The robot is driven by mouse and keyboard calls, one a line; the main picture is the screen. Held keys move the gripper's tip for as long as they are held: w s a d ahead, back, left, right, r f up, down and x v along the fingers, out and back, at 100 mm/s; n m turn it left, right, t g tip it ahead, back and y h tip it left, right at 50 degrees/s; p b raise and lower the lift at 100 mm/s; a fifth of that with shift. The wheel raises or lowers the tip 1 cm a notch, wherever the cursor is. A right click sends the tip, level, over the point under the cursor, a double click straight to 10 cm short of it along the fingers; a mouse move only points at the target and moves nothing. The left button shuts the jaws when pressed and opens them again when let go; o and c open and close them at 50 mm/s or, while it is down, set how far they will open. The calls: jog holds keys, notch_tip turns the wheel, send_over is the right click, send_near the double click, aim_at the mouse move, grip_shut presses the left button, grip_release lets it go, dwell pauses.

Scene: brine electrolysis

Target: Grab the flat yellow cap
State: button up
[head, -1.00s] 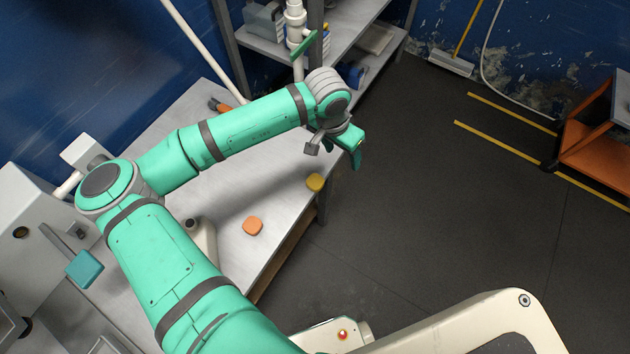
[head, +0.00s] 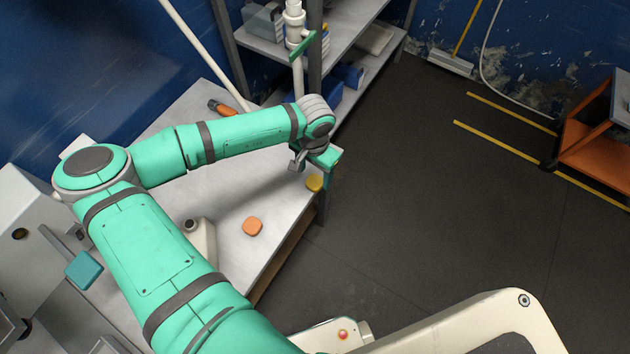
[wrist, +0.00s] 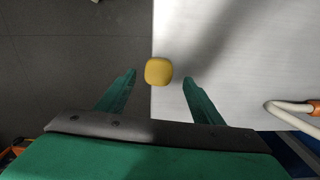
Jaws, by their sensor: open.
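The flat yellow cap (head: 315,183) lies on the grey bench top, right at its edge and close to a corner. In the wrist view the yellow cap (wrist: 158,71) sits just beyond the fingertips, roughly centred between them. My gripper (wrist: 159,76) is open and empty, with one green finger on each side of the gap. In the head view my gripper (head: 313,164) is close to the cap and partly in front of the bench edge; the exact height between them is hard to tell.
An orange cap (head: 252,226) lies nearer on the bench (head: 228,247). A teal block (head: 84,270) is at the left, and an orange-and-dark tool (head: 222,107) lies at the back. A white pipe (head: 205,55) leans behind. Open floor lies to the right.

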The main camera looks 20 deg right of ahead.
aim_at(314, 182)
jog(key=shift+s+f, duration=0.15)
jog(key=shift+f, duration=1.45)
jog(key=c, duration=1.1)
jog(key=shift+r, duration=0.15)
